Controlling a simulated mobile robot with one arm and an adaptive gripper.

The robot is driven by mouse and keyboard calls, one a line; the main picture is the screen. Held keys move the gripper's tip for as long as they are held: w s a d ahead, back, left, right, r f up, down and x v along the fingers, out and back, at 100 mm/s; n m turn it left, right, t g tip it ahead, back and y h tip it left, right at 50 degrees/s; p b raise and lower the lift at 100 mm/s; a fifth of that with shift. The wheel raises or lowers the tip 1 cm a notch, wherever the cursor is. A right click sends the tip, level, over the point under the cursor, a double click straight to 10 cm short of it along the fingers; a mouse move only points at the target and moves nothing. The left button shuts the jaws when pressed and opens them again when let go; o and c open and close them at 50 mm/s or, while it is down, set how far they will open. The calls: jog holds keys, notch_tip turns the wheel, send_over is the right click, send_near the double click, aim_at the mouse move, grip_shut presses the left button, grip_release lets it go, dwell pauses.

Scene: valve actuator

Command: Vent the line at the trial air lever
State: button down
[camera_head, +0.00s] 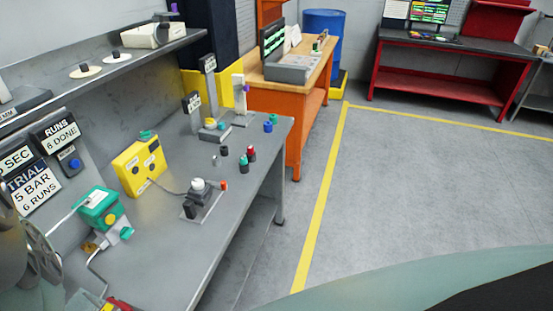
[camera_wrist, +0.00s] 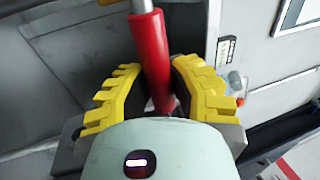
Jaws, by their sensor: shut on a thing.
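The trial air lever, a red sleeve (camera_wrist: 148,42) on a metal rod, runs down through the middle of the wrist view. My gripper (camera_wrist: 158,75) has its yellow ribbed fingers on both sides of the red sleeve and is shut on it.
The grey bench (camera_head: 165,240) carries a yellow box (camera_head: 139,165), a small fixture (camera_head: 200,197) and several coloured caps. Signs reading TRIAL 5 BAR 6 RUNS (camera_head: 33,187) and RUNS 6 DONE (camera_head: 59,133) stand behind. The floor (camera_head: 400,190) right of the bench is clear.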

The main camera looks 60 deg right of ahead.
jog(key=shift+f, duration=0.15)
jog(key=c, duration=0.8)
grip_release()
jog(key=shift+c, duration=0.2)
jog(key=shift+s, duration=0.15)
jog(key=v, duration=1.1)
jog(key=shift+s, duration=0.4)
jog(key=shift+d, duration=0.2)
